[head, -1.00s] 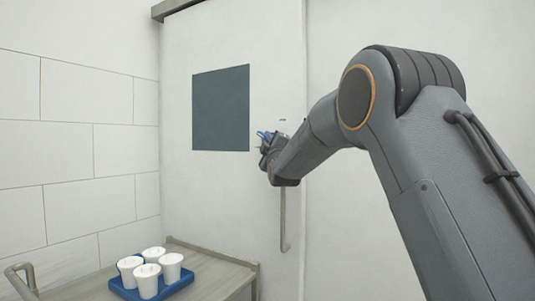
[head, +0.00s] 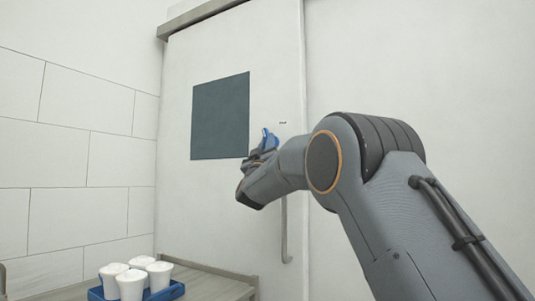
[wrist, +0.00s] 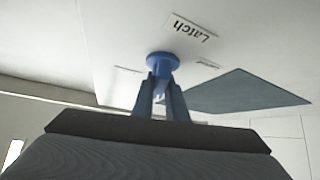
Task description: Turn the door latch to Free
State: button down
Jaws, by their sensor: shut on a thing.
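The blue door latch (head: 266,136) is on the white door (head: 222,215), right of the dark window. My gripper (head: 262,150) is at the latch, partly hidden by my wrist in the head view. In the wrist view, the fingers of my gripper (wrist: 161,95) are closed on the stem of the latch (wrist: 163,62), below its round blue base. Two smaller labels (wrist: 207,64) (wrist: 127,69) are too small to read. I cannot tell which one the latch points to.
A long vertical door handle (head: 285,230) hangs below my wrist. A dark window (head: 220,115) is set in the door. A trolley (head: 205,282) at lower left bears a blue tray (head: 166,293) with several white cups (head: 131,284). A tiled wall (head: 80,160) is at left.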

jog(key=shift+f+m+g+h+b, duration=0.1)
jog(key=shift+m+g+h+b, duration=0.45)
jog(key=shift+m+h, duration=1.4)
jog(key=shift+m+g+h+b, duration=0.4)
jog(key=shift+m+g+h, duration=0.25)
jog(key=shift+m+h, duration=1.3)
jog(key=shift+m, duration=0.5)
jog(key=c, duration=1.8)
grip_release()
jog(key=shift+o, duration=0.2)
jog(key=b+v, duration=0.1)
jog(key=v, duration=0.6)
jog(key=shift+s+a+f, duration=0.2)
jog(key=shift+s, duration=0.05)
